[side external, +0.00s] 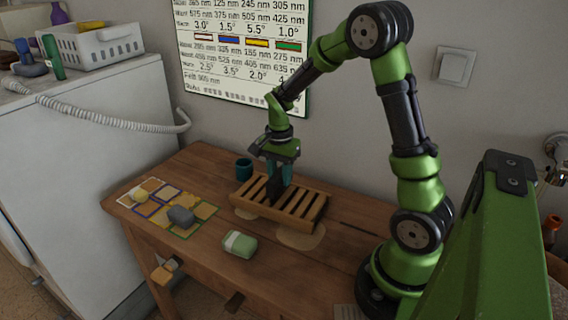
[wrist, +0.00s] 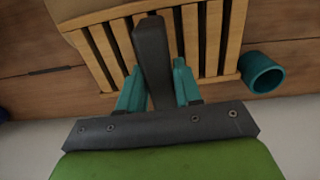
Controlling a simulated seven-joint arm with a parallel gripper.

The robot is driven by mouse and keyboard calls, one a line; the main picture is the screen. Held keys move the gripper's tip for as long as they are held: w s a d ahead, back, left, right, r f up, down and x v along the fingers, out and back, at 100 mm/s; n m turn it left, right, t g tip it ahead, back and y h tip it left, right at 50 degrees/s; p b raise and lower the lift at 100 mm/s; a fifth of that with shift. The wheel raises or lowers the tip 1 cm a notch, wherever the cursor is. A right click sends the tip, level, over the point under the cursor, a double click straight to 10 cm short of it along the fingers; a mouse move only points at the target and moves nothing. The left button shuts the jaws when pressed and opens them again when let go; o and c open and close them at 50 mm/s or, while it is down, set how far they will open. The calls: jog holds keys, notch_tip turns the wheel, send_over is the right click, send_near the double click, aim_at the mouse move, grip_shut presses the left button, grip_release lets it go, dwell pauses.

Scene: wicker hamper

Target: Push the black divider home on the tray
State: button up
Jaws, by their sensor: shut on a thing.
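The wooden slatted tray (side external: 310,207) lies on the wooden table below my gripper. It also shows in the wrist view (wrist: 236,38), with long open slots between its slats. The black divider (side external: 273,188) is upright between the fingers of my gripper (side external: 279,172), over the left part of the tray. In the wrist view the divider (wrist: 153,55) stands between the two teal fingertips (wrist: 158,85), which are shut on it. Whether its lower edge sits inside a slot or above it is hidden.
A teal cup (side external: 244,168) stands close behind the tray; it shows in the wrist view (wrist: 261,72). A green and white block (side external: 239,244) lies in front. A grey lump (side external: 181,215) and a yellowish one (side external: 139,195) rest on the coloured card at left.

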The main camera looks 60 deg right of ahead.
jog(key=shift+f, duration=1.05)
jog(key=o, duration=1.1)
jog(key=shift+o, duration=0.5)
jog(key=o, duration=0.4)
